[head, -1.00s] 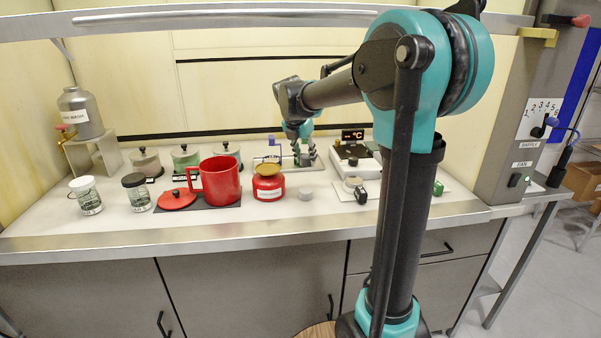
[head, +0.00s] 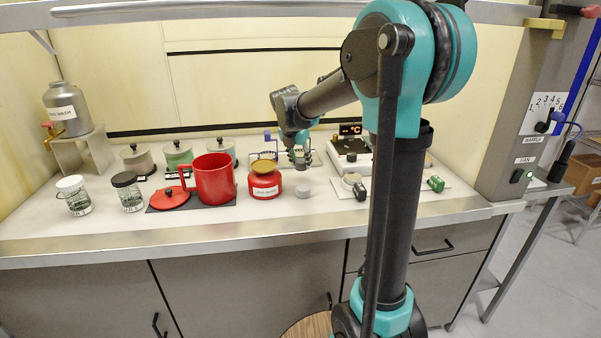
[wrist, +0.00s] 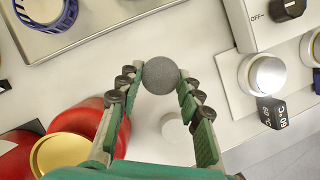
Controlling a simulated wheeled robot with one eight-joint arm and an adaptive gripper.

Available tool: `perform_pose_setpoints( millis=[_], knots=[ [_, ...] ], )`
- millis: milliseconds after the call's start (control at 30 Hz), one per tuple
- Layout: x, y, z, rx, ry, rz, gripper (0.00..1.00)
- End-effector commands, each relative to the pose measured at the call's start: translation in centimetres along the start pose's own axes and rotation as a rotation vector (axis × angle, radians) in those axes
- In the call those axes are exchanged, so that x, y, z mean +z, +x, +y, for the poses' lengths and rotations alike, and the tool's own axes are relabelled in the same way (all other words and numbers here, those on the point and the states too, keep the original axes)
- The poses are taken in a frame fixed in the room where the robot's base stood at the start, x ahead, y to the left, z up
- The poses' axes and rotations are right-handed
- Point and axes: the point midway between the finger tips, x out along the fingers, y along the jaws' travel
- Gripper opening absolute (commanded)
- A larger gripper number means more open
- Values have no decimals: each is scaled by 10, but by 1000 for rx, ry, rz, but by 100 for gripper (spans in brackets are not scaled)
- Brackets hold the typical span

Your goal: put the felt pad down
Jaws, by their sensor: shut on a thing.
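The felt pad appears to be the round dark-grey disc (wrist: 160,75) between my fingertips in the wrist view. My gripper (wrist: 162,85) is shut on it, with one finger on each side. In the head view, my gripper (head: 300,160) is over the back of the counter, behind and right of the red jar. The pad is too small to make out there. A lighter grey round piece (wrist: 173,127) lies on the counter below, apart from the pad; it also shows in the head view (head: 303,191).
A red jar (head: 265,183) with a gold top and a red mug (head: 215,180) stand to the left. A metal plate with a blue ring (wrist: 50,12) and a heater unit (head: 350,157) are nearby. White counter (wrist: 120,65) around the pad is clear.

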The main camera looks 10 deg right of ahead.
Motion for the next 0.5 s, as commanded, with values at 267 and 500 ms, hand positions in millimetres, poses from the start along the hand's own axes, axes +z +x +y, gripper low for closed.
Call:
perform_pose_setpoints(
  millis=[267, 500],
  knots=[
    [-12, 31, 0, 0, 0, 0, 0],
    [-16, 38, 0, 0, 0, 0, 0]
  ],
)
